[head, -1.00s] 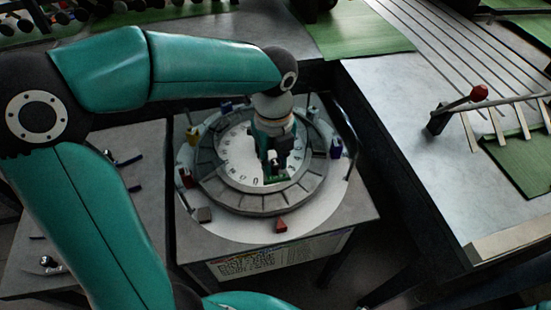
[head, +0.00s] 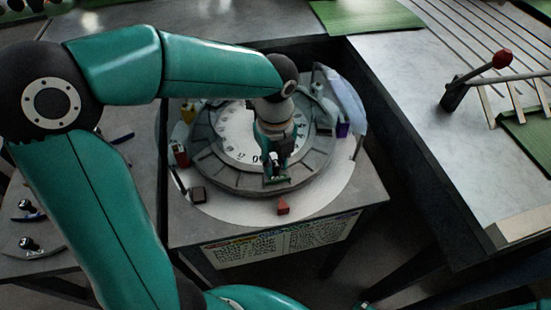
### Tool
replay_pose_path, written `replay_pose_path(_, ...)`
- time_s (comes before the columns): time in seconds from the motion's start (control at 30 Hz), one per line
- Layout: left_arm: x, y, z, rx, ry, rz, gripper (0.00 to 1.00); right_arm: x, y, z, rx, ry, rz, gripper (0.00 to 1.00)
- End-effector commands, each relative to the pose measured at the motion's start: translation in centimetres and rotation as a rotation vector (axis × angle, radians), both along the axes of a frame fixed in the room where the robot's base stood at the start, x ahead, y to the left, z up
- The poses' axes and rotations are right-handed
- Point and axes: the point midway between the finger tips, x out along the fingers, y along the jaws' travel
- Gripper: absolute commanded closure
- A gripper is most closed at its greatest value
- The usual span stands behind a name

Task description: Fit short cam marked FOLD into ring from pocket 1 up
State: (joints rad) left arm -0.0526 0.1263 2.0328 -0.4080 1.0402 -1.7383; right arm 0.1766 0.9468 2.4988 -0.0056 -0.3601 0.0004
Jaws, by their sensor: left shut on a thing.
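The ring (head: 225,178) is a grey segmented band of pockets around a white numbered dial (head: 236,130) on a square table. My left gripper (head: 276,172) points down over the near part of the ring. It is shut on a small dark green piece (head: 275,180), apparently the cam. Its marking is too small to read. I cannot tell whether the piece touches the ring or sits in a pocket. The left arm hides part of the far side of the ring. My right gripper is not in view.
Around the ring stand a red block (head: 181,155), a yellow block (head: 188,114), a purple block (head: 342,130), a dark block (head: 198,194) and a red wedge (head: 282,207). A printed sign (head: 280,242) hangs in front. A red-knobbed lever (head: 501,59) is at the right.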

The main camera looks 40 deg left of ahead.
Motion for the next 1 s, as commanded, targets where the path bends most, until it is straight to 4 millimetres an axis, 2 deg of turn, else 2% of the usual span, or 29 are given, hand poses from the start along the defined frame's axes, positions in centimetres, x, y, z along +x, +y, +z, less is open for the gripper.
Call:
replay_pose_path(0.87,-0.04,0.1,-0.96,0.0,0.0,0.002,1.0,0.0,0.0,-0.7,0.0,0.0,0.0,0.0)
replay_pose_path(0.9,-0.04,0.1,-0.88,0.0,-0.001,0.002,0.71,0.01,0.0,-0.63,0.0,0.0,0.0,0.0)
replay_pose_path(1.0,-0.04,0.1,-0.86,0.0,-0.001,0.002,0.54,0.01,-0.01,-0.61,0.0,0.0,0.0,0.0)
